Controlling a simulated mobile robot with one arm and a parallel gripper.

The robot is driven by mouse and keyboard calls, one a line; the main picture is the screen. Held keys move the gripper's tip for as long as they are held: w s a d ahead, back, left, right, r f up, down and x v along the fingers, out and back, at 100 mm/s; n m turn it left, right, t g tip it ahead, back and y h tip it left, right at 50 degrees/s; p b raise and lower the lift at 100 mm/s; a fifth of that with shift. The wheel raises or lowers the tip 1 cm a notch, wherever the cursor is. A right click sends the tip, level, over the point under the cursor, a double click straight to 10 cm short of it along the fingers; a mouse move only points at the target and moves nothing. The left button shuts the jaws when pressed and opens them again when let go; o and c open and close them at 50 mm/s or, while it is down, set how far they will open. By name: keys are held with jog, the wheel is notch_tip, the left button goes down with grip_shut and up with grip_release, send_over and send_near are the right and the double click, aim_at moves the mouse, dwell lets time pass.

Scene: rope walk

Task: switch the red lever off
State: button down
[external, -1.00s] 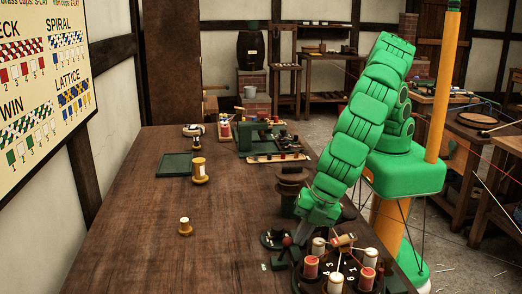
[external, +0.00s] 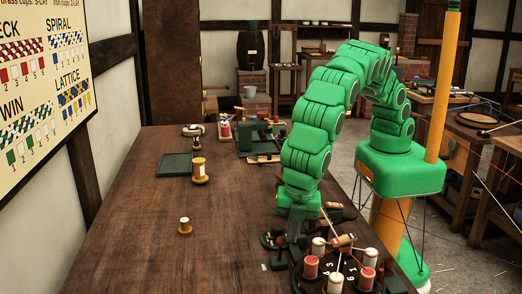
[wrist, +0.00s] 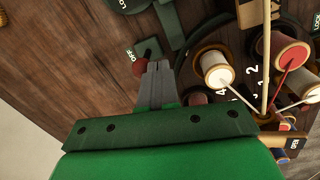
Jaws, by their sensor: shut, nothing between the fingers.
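A small dark red knob (wrist: 140,67) shows in the wrist view just left of my fingertips, close to a white OFF label (wrist: 130,53) on a dark green plate. I cannot tell whether the fingers touch it. My gripper (wrist: 159,66) is shut and empty, pointing down at the lever's base. A second dark red round shape (wrist: 197,98) is partly hidden right of the fingers, and I cannot tell what it belongs to. In the external view my gripper (external: 293,240) is low over the switch plate and hides most of the lever.
A round dark stand with red and white spools (external: 311,267) is close on the right of my gripper. The left table is mostly clear.

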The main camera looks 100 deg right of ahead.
aim_at(279, 239)
jog(key=shift+w+r+g, duration=0.1)
jog(key=shift+w+g, duration=0.6)
jog(key=shift+g, duration=0.2)
jog(key=shift+w, duration=0.15)
jog(key=shift+w, duration=0.15)
jog(key=shift+w+r, duration=0.1)
jog(key=shift+w, duration=0.5)
jog(key=shift+w+d, duration=0.1)
jog(key=shift+w, duration=0.15)
notch_tip(279, 239, up, 8)
jog(key=shift+a, duration=0.4)
